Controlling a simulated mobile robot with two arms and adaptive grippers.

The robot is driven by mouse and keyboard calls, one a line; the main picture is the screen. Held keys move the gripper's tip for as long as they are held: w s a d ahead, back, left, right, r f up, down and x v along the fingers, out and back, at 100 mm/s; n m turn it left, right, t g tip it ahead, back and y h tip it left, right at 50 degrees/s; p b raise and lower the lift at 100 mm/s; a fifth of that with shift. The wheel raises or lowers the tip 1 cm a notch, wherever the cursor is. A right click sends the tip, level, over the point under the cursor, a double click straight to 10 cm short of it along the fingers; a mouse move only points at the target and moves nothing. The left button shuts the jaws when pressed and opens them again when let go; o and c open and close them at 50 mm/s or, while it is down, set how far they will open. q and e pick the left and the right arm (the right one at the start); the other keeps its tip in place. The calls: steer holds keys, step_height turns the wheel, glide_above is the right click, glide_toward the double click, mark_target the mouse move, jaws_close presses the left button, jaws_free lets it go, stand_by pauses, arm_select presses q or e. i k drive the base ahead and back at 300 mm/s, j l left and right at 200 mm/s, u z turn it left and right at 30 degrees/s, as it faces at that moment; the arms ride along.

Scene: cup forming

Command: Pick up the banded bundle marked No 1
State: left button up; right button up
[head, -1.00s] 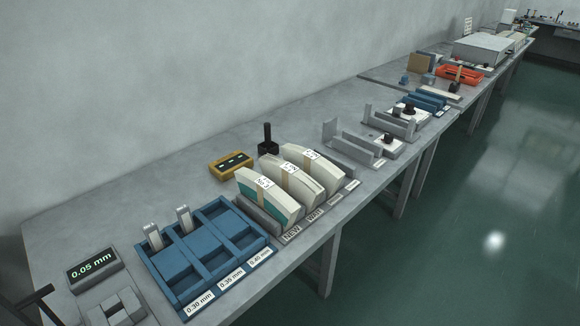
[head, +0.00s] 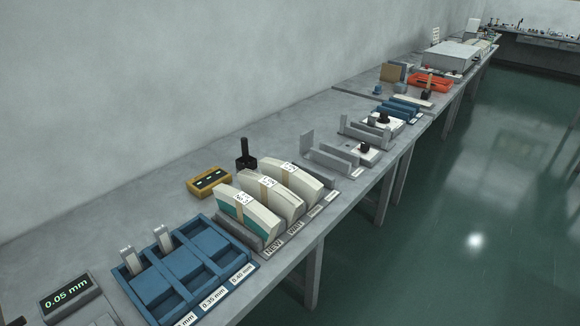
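Three curved, off-white banded bundles stand side by side in a grey rack (head: 234,231) on the bench. The nearest bundle (head: 259,219) has a teal lower part. The middle bundle (head: 288,203) and the far bundle (head: 306,183) stand behind it and are partly covered by their neighbours. Each has a tan band and a small white label on top. The label marks are too small for me to tell surely which one is No 1. Tags along the rack's front include NEW and WAIT. Neither of my grippers can be made out in view.
A blue compartment tray (head: 204,225) stands left of the rack. A yellow box (head: 209,182) and a black upright handle (head: 245,152) stand behind the bundles. A 0.05 mm display (head: 70,294) is at lower left. Grey fixtures (head: 332,158) continue rightward. Floor in front is clear.

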mark_target(273, 195)
steer(key=l+u, duration=0.1)
steer(key=u, duration=0.45)
steer(key=i+l+u, duration=0.1)
steer(key=l+u, duration=0.35)
steer(key=l, duration=0.35)
steer(key=l+u, duration=0.45)
steer(key=l, duration=0.35)
